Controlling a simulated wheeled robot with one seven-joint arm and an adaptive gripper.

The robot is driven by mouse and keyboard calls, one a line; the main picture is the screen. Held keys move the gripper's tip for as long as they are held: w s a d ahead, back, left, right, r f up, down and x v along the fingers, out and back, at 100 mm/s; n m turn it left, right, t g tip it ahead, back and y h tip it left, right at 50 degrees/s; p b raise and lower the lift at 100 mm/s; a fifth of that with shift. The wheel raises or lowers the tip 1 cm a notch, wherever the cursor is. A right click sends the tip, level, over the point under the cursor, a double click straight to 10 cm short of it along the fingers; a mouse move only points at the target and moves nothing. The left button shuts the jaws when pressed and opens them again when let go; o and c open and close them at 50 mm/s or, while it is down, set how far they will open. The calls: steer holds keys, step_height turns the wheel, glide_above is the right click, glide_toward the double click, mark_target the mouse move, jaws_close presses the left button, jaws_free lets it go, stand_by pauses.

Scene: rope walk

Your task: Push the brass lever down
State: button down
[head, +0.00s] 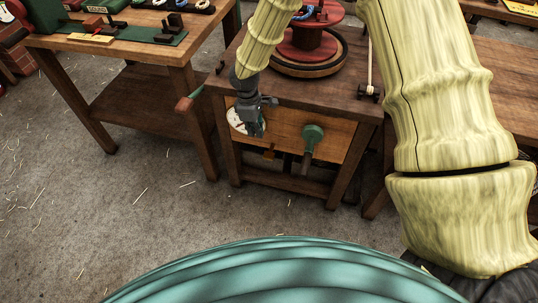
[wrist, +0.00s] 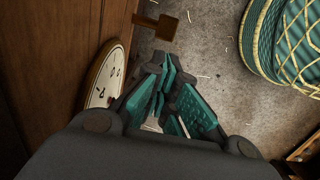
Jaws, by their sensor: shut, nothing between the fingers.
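My gripper (head: 256,128) points down in front of the wooden panel (head: 333,142) of the bench, partly covering a white round dial (head: 236,121). In the wrist view my gripper (wrist: 172,98) is shut with nothing in it, beside the dial (wrist: 105,77).
A green-and-red handle (head: 189,99) juts from the bench's left side. A red reel (head: 305,40) sits on top. Open floor (head: 150,205) lies in front.

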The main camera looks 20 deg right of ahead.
steer(key=shift+r, duration=0.75)
steer(key=s+a+f+m+y, duration=0.1)
steer(key=s+f+m+y, duration=0.15)
steer(key=s+f, duration=0.7)
steer(key=s+a+f+m+y, duration=0.1)
steer(key=s+f+m, duration=0.35)
steer(key=s, duration=0.75)
steer(key=s+d+f+m+h, duration=0.1)
steer(key=s+d+f+m, duration=0.3)
steer(key=s, duration=0.7)
steer(key=s+d+f+h, duration=0.1)
steer(key=s+d+h, duration=0.1)
steer(key=s+d, duration=0.3)
step_height(320, 180, up, 16)
steer(key=p, duration=1.5)
steer(key=shift+s+a+f+t+p, duration=0.2)
steer(key=shift+s+a+t+p, duration=0.1)
steer(key=shift+s+a, duration=0.15)
steer(key=shift+y, duration=0.25)
